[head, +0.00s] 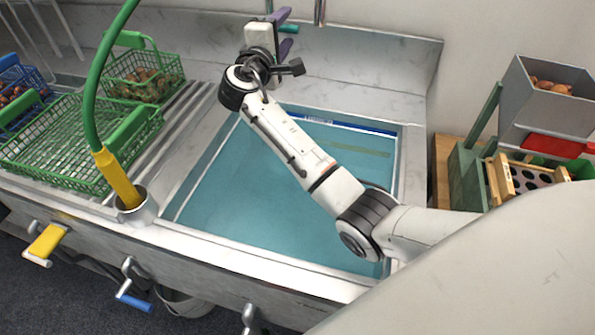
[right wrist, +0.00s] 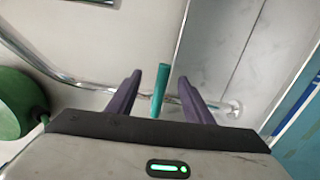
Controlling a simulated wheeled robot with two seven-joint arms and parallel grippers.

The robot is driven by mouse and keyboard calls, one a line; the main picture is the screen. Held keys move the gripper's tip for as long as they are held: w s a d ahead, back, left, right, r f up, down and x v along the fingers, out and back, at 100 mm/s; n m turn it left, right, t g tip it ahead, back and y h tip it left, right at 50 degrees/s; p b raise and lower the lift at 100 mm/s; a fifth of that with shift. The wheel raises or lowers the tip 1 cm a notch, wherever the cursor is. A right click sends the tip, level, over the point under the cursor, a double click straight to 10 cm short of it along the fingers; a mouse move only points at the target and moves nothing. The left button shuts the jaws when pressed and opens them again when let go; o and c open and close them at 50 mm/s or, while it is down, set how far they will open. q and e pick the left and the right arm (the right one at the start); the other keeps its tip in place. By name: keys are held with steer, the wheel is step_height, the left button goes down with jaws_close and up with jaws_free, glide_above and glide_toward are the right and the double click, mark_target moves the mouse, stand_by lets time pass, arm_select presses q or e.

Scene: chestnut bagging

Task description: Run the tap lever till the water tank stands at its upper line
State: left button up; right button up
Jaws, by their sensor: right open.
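The water tank (head: 195,232) is a wide basin with teal water or a teal bottom in the middle of the head view. A blue marked strip (head: 378,129) runs along its far wall, and a pale line borders the teal area. I cannot tell the exact water level. The teal tap lever (head: 291,29) is at the back wall; in the right wrist view the lever (right wrist: 159,92) stands between my fingers. My right gripper (head: 286,31) is open, its purple fingers on either side of the lever, with gaps showing in the wrist view. My left gripper is out of view.
Green baskets (head: 130,128) stand on the left drainboard. A green hose with a yellow handle (head: 118,180) rises from a metal cup. Yellow (head: 46,243) and blue (head: 133,302) levers stick out in front. A grey hopper (head: 545,105) stands right. My right arm crosses the tank.

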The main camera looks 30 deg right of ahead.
steer(key=p+v, duration=0.2)
steer(key=v, duration=0.6)
steer(key=shift+a, duration=0.15)
steer(key=shift+s, duration=0.15)
